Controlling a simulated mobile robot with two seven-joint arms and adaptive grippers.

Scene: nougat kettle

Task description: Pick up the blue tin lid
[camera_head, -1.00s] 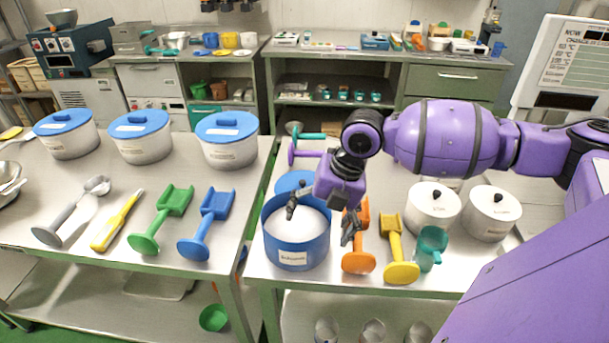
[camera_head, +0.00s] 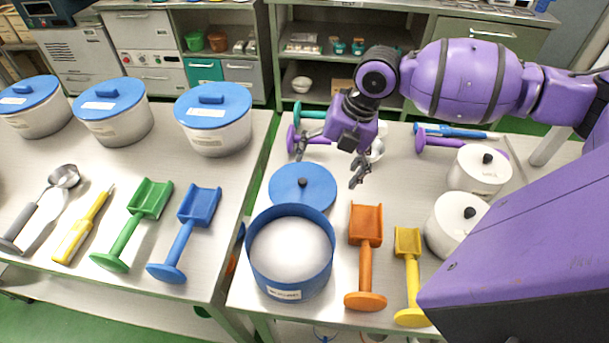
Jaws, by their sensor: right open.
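The blue tin lid (camera_head: 302,189) lies on the right-hand steel table, a flat round lid with a small dark knob in its middle. It is just behind the open blue tin (camera_head: 290,258), which is full of white powder and has a label on its front. My right gripper (camera_head: 330,172) is open and empty, its fingers pointing down, one to each side above the lid's back right area. I cannot tell its exact height above the lid. My left gripper is not in view.
An orange scoop (camera_head: 366,258) and a yellow scoop (camera_head: 409,275) lie right of the tin. White lidded pots (camera_head: 455,225) stand further right. A purple scoop (camera_head: 293,140) lies behind the lid. Blue-lidded pots (camera_head: 214,118) stand on the left table, across a gap.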

